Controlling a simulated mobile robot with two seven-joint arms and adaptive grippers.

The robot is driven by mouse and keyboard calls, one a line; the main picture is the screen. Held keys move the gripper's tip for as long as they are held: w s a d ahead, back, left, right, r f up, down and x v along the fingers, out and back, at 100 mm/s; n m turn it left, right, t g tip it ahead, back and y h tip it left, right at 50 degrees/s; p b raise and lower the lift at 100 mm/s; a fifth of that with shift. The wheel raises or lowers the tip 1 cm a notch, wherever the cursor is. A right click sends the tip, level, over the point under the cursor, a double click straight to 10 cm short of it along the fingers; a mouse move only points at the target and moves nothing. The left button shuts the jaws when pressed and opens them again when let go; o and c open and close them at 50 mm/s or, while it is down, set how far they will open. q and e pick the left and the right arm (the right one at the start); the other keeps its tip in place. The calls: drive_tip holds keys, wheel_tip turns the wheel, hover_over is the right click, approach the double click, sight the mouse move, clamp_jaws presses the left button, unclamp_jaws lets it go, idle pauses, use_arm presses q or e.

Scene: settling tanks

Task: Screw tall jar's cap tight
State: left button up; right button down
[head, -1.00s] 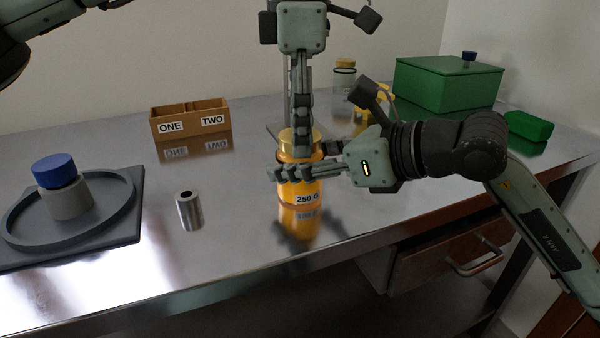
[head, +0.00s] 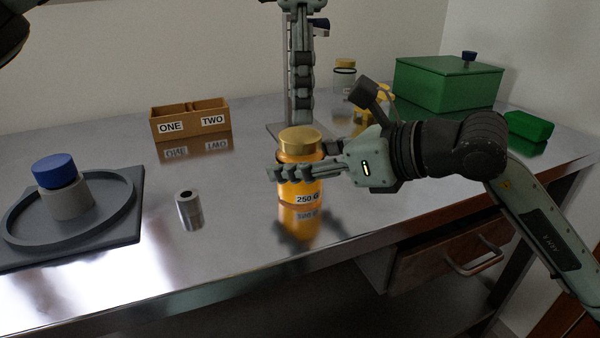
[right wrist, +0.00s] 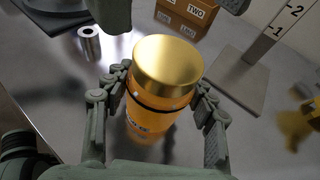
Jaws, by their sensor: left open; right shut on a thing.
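The tall jar is orange with a gold cap (head: 299,139) and a "250 G" label; its body (head: 312,187) stands upright on the metal bench. The cap sits on the jar's mouth and also shows in the right wrist view (right wrist: 168,65). I cannot tell how tight it is. My right gripper (head: 281,172) is shut on the jar's body from the right, below the cap, with one finger on each side in the right wrist view (right wrist: 160,95). My left gripper (head: 301,118) is open and empty, pointing down above and behind the cap, apart from it.
A steel cylinder (head: 189,211) stands left of the jar. A round grey tray (head: 110,222) with a blue-capped jar (head: 62,189) is farther left. A ONE/TWO box (head: 190,119), a green box (head: 447,86) and a clear gold-lidded jar (head: 344,78) stand behind.

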sight(300, 134)
use_arm(q)
drive_tip(key=r+n, duration=0.1)
drive_tip(key=n, duration=0.3)
drive_tip(key=shift+r, duration=0.35)
drive_tip(key=r+n, duration=0.1)
drive_tip(key=n, duration=0.3)
drive_tip(key=shift+r, duration=0.4)
drive_tip(key=shift+f, duration=4.05)
drive_tip(key=c, duration=1.2)
drive_tip(key=o, duration=1.4)
drive_tip(key=shift+c, duration=0.2)
